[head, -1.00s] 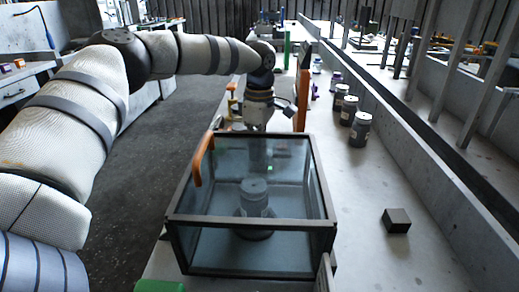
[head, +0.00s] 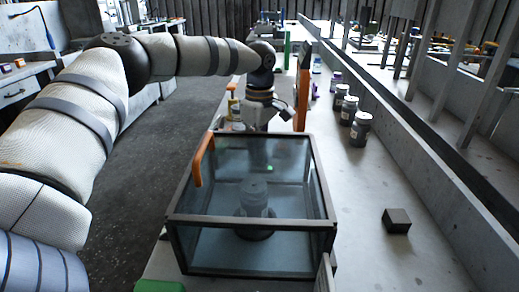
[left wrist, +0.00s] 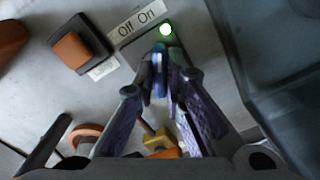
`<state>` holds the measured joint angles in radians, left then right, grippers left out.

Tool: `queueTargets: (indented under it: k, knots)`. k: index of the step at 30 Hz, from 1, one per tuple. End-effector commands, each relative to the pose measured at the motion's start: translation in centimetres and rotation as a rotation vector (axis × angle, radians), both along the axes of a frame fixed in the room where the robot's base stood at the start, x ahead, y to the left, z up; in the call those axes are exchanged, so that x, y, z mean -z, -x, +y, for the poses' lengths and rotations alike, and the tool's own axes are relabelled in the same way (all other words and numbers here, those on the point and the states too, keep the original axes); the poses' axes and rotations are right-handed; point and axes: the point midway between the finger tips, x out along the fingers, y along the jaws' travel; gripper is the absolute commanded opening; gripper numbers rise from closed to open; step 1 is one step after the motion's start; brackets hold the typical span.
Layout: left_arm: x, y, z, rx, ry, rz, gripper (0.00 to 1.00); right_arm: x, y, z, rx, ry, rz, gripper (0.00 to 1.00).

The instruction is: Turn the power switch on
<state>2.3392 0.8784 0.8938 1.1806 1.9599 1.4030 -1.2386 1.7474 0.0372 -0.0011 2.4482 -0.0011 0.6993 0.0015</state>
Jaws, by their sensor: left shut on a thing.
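In the left wrist view my left gripper (left wrist: 160,68) is shut, with its fingertips together just below the "Off On" label (left wrist: 138,20). They close on the power switch, which they mostly hide; its exact position cannot be told. A round green light (left wrist: 166,29) is lit beside the "On" end of the label. In the head view my left wrist (head: 258,108) reaches down behind the glass box, and its fingertips are hard to make out. A green glow (head: 269,168) shows through the glass. My right gripper is not in view.
A dark-framed glass box (head: 250,224) with an orange handle (head: 203,158) stands close in front of the hand. An orange button on a black base (left wrist: 72,50) is left of the fingers. Dark jars (head: 360,129) and a dark block (head: 396,221) stand right.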

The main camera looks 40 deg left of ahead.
Motion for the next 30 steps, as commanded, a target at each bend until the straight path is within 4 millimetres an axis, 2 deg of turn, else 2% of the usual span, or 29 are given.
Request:
queueTargets:
  k: [1,3,4,14,17,24,30]
  knots:
    - [-0.1,0.0,0.0,0.003,0.0,-0.002,0.13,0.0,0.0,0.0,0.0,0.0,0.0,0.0]
    - [-0.1,0.0,0.0,0.003,0.0,-0.002,0.29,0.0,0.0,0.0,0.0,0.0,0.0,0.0]
    - [-0.1,0.0,0.0,0.002,0.0,-0.002,0.31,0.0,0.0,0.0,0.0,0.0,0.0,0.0]
    - [-0.6,-0.1,0.0,0.001,0.0,-0.003,0.31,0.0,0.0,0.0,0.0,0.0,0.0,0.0]
    - [-2.6,-0.1,-0.1,0.001,0.0,-0.006,0.31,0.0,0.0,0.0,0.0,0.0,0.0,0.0]
    - [-9.1,-0.1,0.0,0.0,-0.001,-0.006,0.31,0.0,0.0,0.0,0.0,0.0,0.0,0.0]
    - [-11.8,0.0,0.0,0.001,0.0,-0.001,0.31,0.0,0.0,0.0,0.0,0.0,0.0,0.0]
